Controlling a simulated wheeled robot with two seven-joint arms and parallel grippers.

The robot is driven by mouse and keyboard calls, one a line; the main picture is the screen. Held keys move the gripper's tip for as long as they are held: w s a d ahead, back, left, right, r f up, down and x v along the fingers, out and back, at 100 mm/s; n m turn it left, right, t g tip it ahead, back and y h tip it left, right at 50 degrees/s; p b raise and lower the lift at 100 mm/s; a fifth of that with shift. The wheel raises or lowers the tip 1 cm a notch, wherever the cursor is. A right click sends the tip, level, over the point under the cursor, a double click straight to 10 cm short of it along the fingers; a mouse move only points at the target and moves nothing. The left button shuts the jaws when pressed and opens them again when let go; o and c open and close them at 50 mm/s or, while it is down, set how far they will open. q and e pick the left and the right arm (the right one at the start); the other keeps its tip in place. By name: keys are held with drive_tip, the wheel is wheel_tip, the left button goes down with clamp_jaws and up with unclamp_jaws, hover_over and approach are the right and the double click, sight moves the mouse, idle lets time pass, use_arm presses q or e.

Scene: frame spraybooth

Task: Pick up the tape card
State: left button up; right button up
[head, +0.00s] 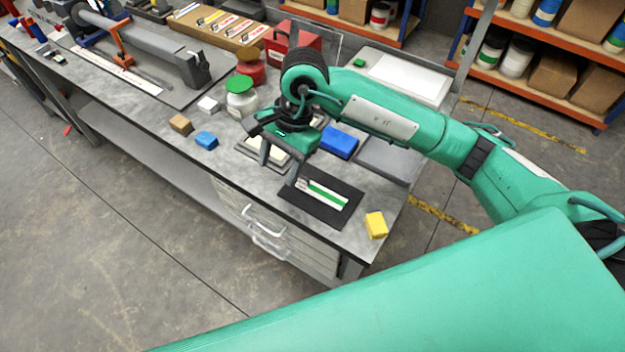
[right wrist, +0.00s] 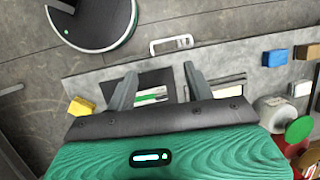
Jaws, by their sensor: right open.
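The tape card (head: 326,193) is a white strip with a green stripe, lying flat on a black mat (head: 330,212) near the bench's front right corner. It also shows in the right wrist view (right wrist: 152,96), between the two fingers. My right gripper (head: 278,166) is open and empty, above the bench and just left of the card in the head view. One finger overlaps the mat's left end in that view; the exact height is hard to tell. My left gripper is in neither view.
A yellow block (head: 376,225) sits right of the mat. A green-lidded jar (head: 240,97) and small tan and blue blocks stand further left. Drawer handles (head: 262,232) project from the bench front.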

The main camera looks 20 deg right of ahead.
drive_tip(key=w+d+t+h, duration=0.1)
drive_tip(key=w+d+h, duration=0.25)
drive_tip(key=d, duration=0.25)
drive_tip(key=p, duration=0.2)
hover_over(304, 177)
drive_tip(key=f, duration=0.7)
drive_tip(key=shift+s+f, duration=0.35)
drive_tip(key=shift+w+f+p, duration=0.1)
drive_tip(key=shift+f+p, duration=0.4)
drive_tip(key=shift+p, duration=0.2)
wheel_tip(304, 177, down, 3)
drive_tip(key=shift+w+a+f+p, duration=0.1)
drive_tip(key=shift+w+f+p, duration=0.05)
drive_tip(key=shift+p, duration=0.7)
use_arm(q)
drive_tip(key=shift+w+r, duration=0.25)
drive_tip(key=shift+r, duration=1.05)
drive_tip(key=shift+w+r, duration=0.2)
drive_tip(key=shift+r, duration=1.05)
use_arm(e)
drive_tip(key=shift+f, duration=0.5)
drive_tip(key=c, duration=1)
